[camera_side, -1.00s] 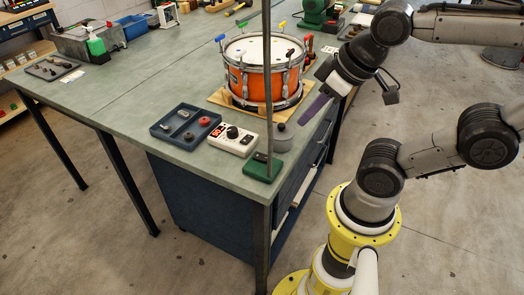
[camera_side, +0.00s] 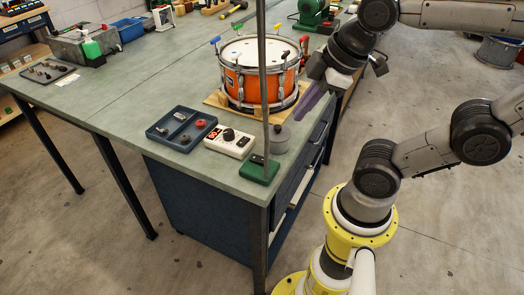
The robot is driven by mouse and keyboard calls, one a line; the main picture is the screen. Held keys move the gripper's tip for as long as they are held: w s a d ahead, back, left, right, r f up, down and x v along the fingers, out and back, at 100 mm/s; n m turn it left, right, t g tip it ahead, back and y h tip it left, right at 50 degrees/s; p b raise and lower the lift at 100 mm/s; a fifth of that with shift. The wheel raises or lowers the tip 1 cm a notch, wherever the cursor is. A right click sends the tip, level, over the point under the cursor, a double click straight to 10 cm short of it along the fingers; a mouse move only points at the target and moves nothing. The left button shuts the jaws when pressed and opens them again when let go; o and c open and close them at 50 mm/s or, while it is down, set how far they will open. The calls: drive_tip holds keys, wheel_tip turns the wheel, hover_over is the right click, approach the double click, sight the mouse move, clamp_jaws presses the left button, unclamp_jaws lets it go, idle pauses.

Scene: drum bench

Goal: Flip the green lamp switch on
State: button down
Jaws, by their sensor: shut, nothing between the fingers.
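The green lamp base (camera_side: 258,173) stands at the near corner of the bench, with a thin grey pole (camera_side: 263,70) rising from it. A small dark switch (camera_side: 257,159) seems to sit on its top; it is too small to tell which way it is set. My gripper (camera_side: 299,116) is shut and empty, its long purple fingers pointing down and left. In the picture it is at the right edge of the drum, above and right of the lamp base and apart from it.
An orange snare drum (camera_side: 251,84) stands on a wooden board (camera_side: 217,100) behind the lamp base. A grey round weight (camera_side: 279,140), a white box with a red display and dial (camera_side: 229,142), and a blue parts tray (camera_side: 160,133) are close by.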

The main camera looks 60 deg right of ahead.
drive_tip(key=w+d+n+g, duration=0.1)
drive_tip(key=w+n+g, duration=0.2)
drive_tip(key=w+n, duration=0.4)
drive_tip(key=n+g, duration=0.2)
drive_tip(key=n, duration=0.3)
hover_over(262, 159)
drive_tip(key=a, duration=0.2)
wheel_tip(262, 159, down, 2)
drive_tip(key=shift+m+g, duration=0.3)
drive_tip(key=shift+g, duration=0.5)
drive_tip(key=f, duration=0.1)
drive_tip(key=w+d+f, duration=0.1)
drive_tip(key=d+f, duration=0.1)
drive_tip(key=f, duration=0.1)
drive_tip(key=shift+w, duration=0.3)
drive_tip(key=shift+f, duration=0.1)
drive_tip(key=f, duration=0.4)
drive_tip(key=s+f, duration=0.1)
drive_tip(key=f, duration=0.9)
drive_tip(key=shift+s, duration=0.4)
drive_tip(key=shift+s+f, duration=0.1)
drive_tip(key=shift+f, duration=0.05)
